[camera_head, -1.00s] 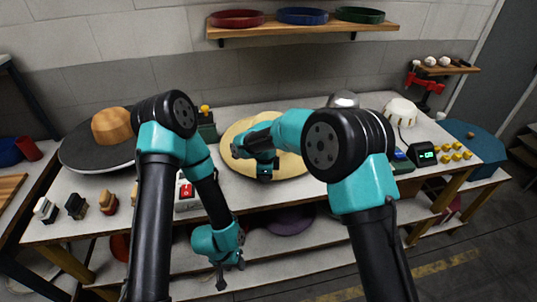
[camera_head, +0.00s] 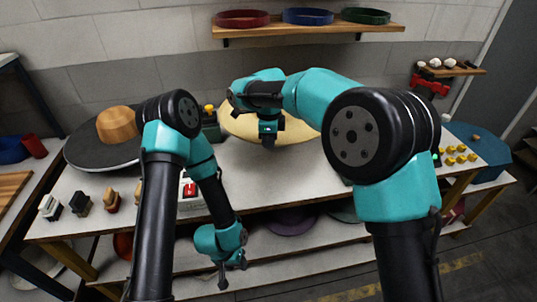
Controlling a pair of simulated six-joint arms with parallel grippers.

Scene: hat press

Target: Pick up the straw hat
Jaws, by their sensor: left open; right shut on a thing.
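The straw hat (camera_head: 298,132) is a wide, pale yellow round shape at the back middle of the workbench. My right arm covers much of it. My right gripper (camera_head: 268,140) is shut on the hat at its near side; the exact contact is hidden. I cannot tell how far the hat is above the bench. My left gripper (camera_head: 232,276) is open and empty, low in front of the bench's front edge, well apart from the hat.
A wooden hat block (camera_head: 117,124) stands on a dark round plate (camera_head: 90,155) at the left. A box with a red switch (camera_head: 190,188) and several small brushes are along the front. A wall shelf (camera_head: 310,29) holds coloured rings. The bench middle is clear.

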